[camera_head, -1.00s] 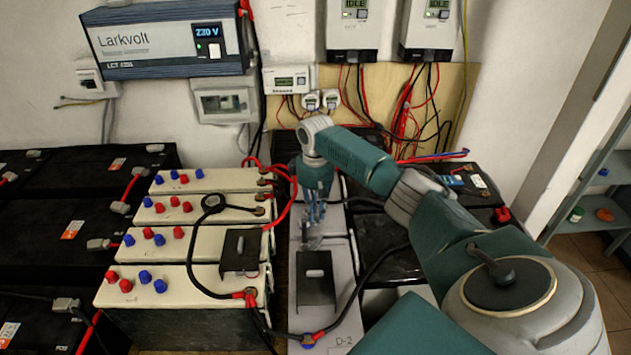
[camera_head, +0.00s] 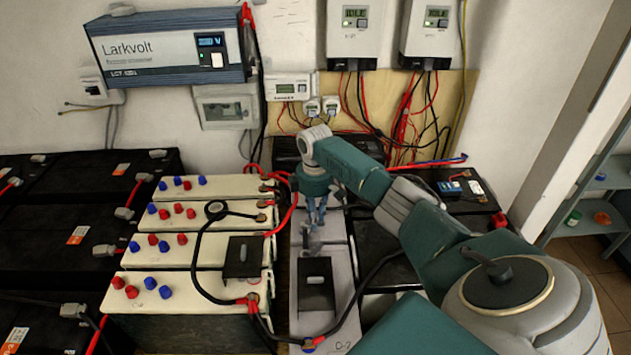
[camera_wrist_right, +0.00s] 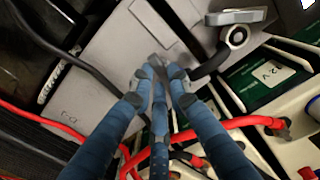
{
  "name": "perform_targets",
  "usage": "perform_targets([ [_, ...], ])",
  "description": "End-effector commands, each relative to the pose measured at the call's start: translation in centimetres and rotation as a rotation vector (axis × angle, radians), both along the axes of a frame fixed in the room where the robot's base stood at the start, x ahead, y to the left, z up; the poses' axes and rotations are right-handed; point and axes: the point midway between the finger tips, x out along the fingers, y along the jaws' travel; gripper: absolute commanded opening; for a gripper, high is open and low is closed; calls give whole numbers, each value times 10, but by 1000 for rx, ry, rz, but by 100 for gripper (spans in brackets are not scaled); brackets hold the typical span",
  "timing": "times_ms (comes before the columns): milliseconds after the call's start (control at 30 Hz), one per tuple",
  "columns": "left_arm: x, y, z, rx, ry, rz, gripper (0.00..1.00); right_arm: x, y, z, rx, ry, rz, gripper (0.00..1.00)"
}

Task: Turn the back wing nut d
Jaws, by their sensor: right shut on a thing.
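My right gripper (camera_head: 315,224) points down over the grey battery strip (camera_head: 340,256) in the head view. Its blue fingers are closed together on a small grey metal piece, apparently the back wing nut d (camera_head: 312,243). In the right wrist view the fingertips (camera_wrist_right: 160,76) meet around this grey piece (camera_wrist_right: 157,62), above the grey battery top (camera_wrist_right: 112,62). The fingers hide most of the nut, so its exact angle is unclear. My left gripper is not in view.
A black plate with a grey handle (camera_head: 316,299) lies in front of the gripper; a similar one (camera_head: 243,258) is to its left. Cream batteries (camera_head: 190,253) with red and blue caps stand left. Red and black cables run close by. A metal clamp (camera_wrist_right: 237,35) shows in the wrist view.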

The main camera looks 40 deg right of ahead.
Motion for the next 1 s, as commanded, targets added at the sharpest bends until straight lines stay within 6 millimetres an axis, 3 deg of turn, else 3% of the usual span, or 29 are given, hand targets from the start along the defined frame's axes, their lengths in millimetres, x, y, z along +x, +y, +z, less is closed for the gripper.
perform_targets([
  [400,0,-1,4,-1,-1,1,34,3,0,2,0,-5,221,0],
  [1000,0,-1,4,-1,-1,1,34,3,0,2,-1,-6,265,0],
])
